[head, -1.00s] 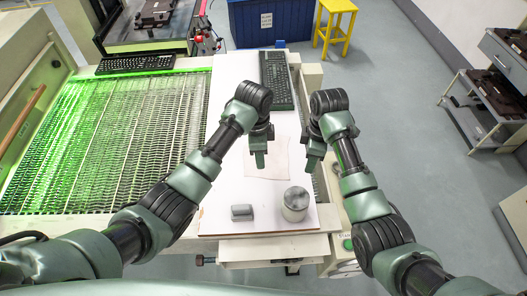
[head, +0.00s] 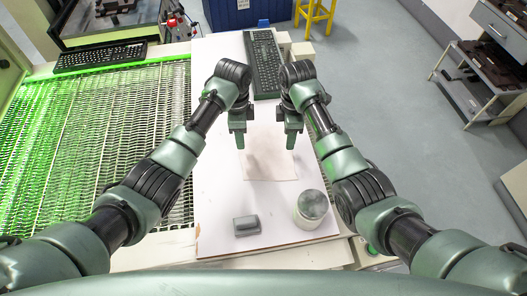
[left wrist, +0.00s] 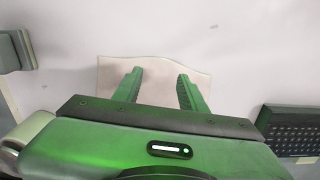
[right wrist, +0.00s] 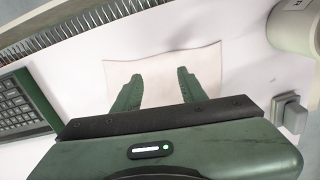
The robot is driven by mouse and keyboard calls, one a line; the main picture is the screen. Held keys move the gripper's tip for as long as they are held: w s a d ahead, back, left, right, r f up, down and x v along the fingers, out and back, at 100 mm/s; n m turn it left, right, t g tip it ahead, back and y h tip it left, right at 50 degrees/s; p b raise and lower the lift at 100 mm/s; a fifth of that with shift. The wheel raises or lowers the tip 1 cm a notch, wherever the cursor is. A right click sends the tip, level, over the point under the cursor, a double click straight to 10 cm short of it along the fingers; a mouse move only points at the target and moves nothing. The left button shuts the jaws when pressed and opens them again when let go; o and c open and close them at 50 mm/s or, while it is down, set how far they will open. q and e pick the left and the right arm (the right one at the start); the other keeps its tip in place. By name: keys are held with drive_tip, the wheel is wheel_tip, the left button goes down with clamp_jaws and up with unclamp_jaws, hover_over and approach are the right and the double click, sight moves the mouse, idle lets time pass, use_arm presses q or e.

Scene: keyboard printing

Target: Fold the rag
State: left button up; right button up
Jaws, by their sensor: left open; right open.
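The rag (head: 270,165) is a pale pinkish cloth lying flat and spread out on the white board, between and below my two grippers. My left gripper (head: 239,142) is open and empty above the rag's left side. My right gripper (head: 290,142) is open and empty above its right side. In the left wrist view the rag (left wrist: 160,82) lies beneath the parted green fingers (left wrist: 160,88). In the right wrist view the rag (right wrist: 155,80) also lies beneath the open fingers (right wrist: 157,90). The rag's far part is partly hidden by the grippers in the wrist views.
A black keyboard (head: 263,62) lies at the board's far end. A round container (head: 312,207) and a small grey block (head: 247,225) sit near the front edge. A green-lit conveyor mesh (head: 90,150) is on the left. The white board (head: 215,200) is bare around the rag.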

sight(243, 153)
use_arm(q)
drive_tip(key=f, duration=0.4)
drive_tip(key=shift+s+d+f, duration=0.25)
drive_tip(key=shift+s+d, duration=0.05)
drive_tip(key=shift+s, duration=0.1)
use_arm(e)
drive_tip(key=f, duration=0.4)
drive_tip(key=shift+s+d+f, duration=0.25)
drive_tip(key=shift+s+f, duration=0.05)
drive_tip(key=shift+s, duration=0.1)
use_arm(q)
drive_tip(key=shift+w+a+f, duration=0.15)
drive_tip(key=shift+w+f, duration=0.05)
drive_tip(key=shift+f, duration=0.45)
use_arm(e)
drive_tip(key=shift+w+a+f, duration=0.15)
drive_tip(key=shift+w+f, duration=0.05)
drive_tip(key=shift+f, duration=0.4)
use_arm(q)
drive_tip(key=shift+s+r, duration=0.1)
use_arm(e)
drive_tip(key=shift+s+r, duration=0.1)
